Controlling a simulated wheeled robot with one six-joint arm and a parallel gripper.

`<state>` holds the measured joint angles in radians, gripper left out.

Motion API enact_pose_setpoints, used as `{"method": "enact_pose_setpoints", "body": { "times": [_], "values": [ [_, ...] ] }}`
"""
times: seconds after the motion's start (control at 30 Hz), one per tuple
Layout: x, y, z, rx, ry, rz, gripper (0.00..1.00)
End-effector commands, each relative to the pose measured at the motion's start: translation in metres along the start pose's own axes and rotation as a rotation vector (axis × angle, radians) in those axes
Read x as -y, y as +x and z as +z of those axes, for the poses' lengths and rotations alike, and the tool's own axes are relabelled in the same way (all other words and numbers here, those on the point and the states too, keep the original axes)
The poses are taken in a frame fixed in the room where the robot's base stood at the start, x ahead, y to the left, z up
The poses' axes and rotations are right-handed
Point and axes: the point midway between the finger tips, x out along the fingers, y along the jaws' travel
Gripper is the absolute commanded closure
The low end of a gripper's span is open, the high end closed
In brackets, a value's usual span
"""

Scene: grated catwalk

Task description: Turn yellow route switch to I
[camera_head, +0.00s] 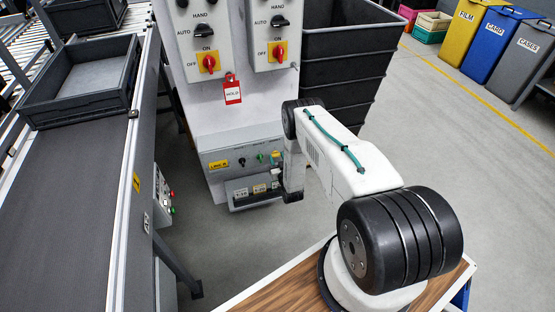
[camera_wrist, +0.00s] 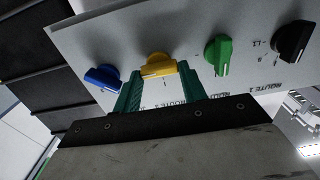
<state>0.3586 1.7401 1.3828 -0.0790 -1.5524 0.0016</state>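The yellow route switch (camera_wrist: 160,66) is a knob on a light grey panel (camera_wrist: 220,38), between a blue knob (camera_wrist: 102,77) and a green knob (camera_wrist: 218,54). In the wrist view its grip bar lies roughly crosswise. My gripper (camera_wrist: 160,78) has green fingers, one on each side of the yellow switch, with the tips close to its two ends. The fingers are apart, and I cannot tell whether they touch it. In the head view the yellow switch (camera_head: 276,155) shows at the right of the lower panel, and my gripper (camera_head: 290,180) is mostly hidden behind my arm.
A black knob (camera_wrist: 293,41) is on the same panel. Above the panel, the cabinet carries red-and-yellow switches (camera_head: 208,62) and a red tag (camera_head: 232,90). A conveyor (camera_head: 75,190) with a grey tray (camera_head: 85,80) runs at left. A dark bin (camera_head: 340,60) stands behind my arm.

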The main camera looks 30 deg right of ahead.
Motion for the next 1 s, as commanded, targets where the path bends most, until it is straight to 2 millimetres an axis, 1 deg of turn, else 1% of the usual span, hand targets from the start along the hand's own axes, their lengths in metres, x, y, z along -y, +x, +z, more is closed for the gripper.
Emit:
{"method": "enact_pose_setpoints", "body": {
  "times": [0.03, 0.07, 0.27, 0.47, 0.67, 1.0],
  "values": [
    [-0.0002, -0.0001, 0.0, 0.0, 0.0, 0.001, 0.78],
    [-0.0003, -0.0001, 0.0, 0.0, 0.0, 0.001, 0.81],
    [-0.0003, -0.0003, 0.0001, 0.0, -0.006, 0.001, 0.81],
    [-0.0001, -0.0003, 0.0001, 0.0, -0.058, 0.001, 0.81],
    [0.0004, -0.0004, 0.0003, 0.001, -0.184, 0.001, 0.81],
    [0.0017, -0.0006, 0.0009, 0.001, -0.499, 0.001, 0.81]
  ]
}}
